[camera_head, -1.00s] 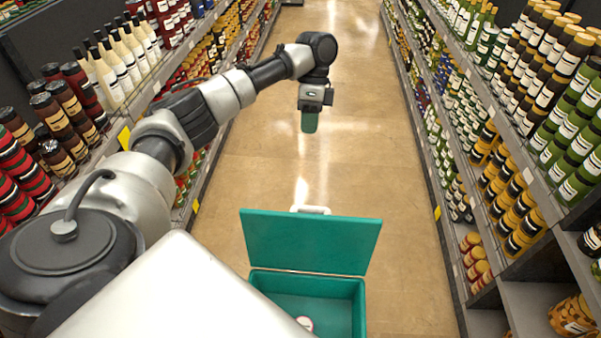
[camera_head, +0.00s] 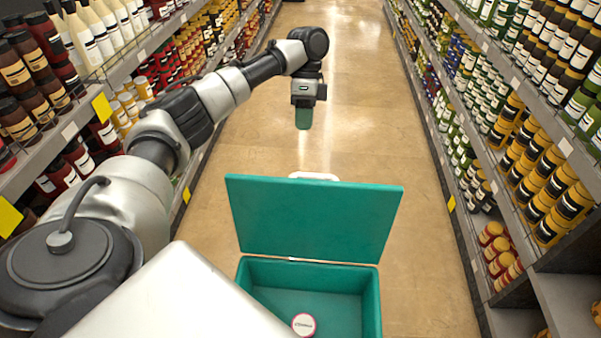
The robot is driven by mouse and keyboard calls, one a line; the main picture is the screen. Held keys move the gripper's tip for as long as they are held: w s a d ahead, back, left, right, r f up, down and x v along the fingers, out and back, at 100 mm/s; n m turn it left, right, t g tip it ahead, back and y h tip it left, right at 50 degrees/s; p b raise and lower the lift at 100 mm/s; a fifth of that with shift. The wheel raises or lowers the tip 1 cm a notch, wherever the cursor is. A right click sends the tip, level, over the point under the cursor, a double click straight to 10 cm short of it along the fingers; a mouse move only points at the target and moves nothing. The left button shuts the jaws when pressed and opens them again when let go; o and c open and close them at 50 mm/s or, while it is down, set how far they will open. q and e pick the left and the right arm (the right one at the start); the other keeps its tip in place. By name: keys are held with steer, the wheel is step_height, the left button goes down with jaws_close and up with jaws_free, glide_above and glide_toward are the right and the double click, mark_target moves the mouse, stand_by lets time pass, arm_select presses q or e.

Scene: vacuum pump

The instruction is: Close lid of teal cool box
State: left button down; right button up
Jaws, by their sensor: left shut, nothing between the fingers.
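The teal cool box (camera_head: 370,295) stands on the floor in front of me, partly cut off at the bottom of the view. Its lid (camera_head: 315,218) is open and stands up at the far side, tilted back, with a white handle (camera_head: 314,176) at its top edge. A round jar with a white and red top (camera_head: 303,324) sits inside the box. My left gripper (camera_head: 303,124) points down above the floor beyond the lid. It is shut and empty, and apart from the lid. My right gripper is not in view.
Shelves of bottles and jars line the aisle at left (camera_head: 130,60) and right (camera_head: 500,130). The tiled floor (camera_head: 350,100) between them is clear beyond the box. My left arm spans the left half of the view.

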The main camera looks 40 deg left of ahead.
mark_target(301, 176)
arm_select(q)
steer(key=s+d+f, duration=0.1)
steer(key=f, duration=0.1)
steer(key=s+d+f, duration=0.1)
steer(key=s+f, duration=0.1)
steer(key=f, duration=0.1)
steer(key=s+d+f+p, duration=0.1)
steer(key=s+f, duration=0.1)
steer(key=f, duration=0.1)
steer(key=shift+s+d, duration=0.15)
steer(key=shift+s, duration=0.1)
steer(key=shift+s+d, duration=0.35)
steer(key=shift+s, duration=0.2)
